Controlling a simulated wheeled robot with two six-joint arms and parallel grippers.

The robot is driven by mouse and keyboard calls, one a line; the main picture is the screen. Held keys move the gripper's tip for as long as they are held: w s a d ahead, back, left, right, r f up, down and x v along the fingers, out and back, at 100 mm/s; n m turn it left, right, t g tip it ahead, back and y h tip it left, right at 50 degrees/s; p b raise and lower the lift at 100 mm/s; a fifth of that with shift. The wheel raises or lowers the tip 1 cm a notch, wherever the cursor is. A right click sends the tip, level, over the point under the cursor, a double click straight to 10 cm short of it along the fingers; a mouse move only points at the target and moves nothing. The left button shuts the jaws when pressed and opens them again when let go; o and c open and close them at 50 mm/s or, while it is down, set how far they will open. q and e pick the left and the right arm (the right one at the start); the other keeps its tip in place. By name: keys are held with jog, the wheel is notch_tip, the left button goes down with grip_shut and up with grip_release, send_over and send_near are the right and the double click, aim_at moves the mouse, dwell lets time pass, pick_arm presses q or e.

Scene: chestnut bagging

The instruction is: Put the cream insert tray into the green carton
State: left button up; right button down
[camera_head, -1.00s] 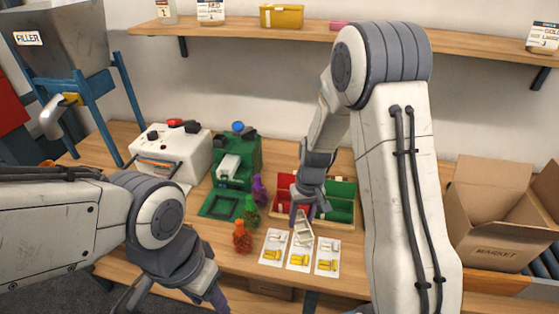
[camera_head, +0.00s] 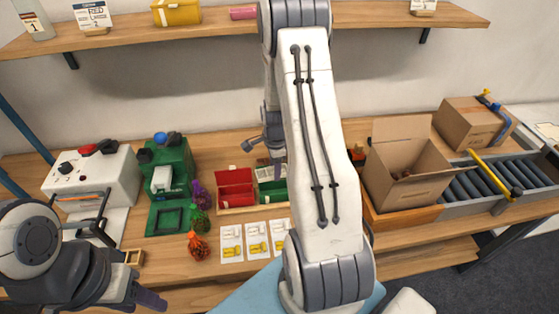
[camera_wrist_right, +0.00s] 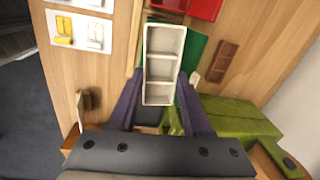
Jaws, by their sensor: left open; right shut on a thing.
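The cream insert tray (camera_wrist_right: 163,65), a narrow open tray with several compartments, is between the purple fingers of my right gripper (camera_wrist_right: 160,82), which is shut on it. In the head view my right gripper (camera_head: 278,156) is above the red and green cartons; my arm hides much of it, and I cannot make out the tray there. The green carton (camera_head: 272,192) stands right of the red one, partly hidden by my arm. In the wrist view green carton surface (camera_wrist_right: 197,52) shows behind the tray; the tray appears above it. My left gripper (camera_head: 150,299) is open at lower left, away from the cartons.
The red carton (camera_head: 236,187) adjoins the green one. Several white cards (camera_head: 257,240) lie in front. Colored net bags (camera_head: 198,246) and a green machine (camera_head: 168,178) stand left. A cardboard box (camera_head: 405,180) is at right. An olive-green object (camera_wrist_right: 235,122) shows in the wrist view.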

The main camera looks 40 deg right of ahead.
jog(key=shift+s+d+r+m, duration=0.15)
jog(key=shift+s+d+m, duration=0.05)
jog(key=shift+d+m, duration=0.3)
jog(key=shift+d+f+m, duration=0.15)
jog(key=shift+f+m, duration=0.05)
jog(key=shift+m, duration=0.1)
jog(key=shift+s+f+b, duration=0.1)
jog(key=shift+f+b, duration=2.5)
jog(key=shift+f, duration=0.5)
jog(key=c, duration=0.5)
grip_release()
jog(key=shift+r, duration=0.1)
jog(key=shift+r+p, duration=3.65)
jog(key=shift+r, duration=0.8)
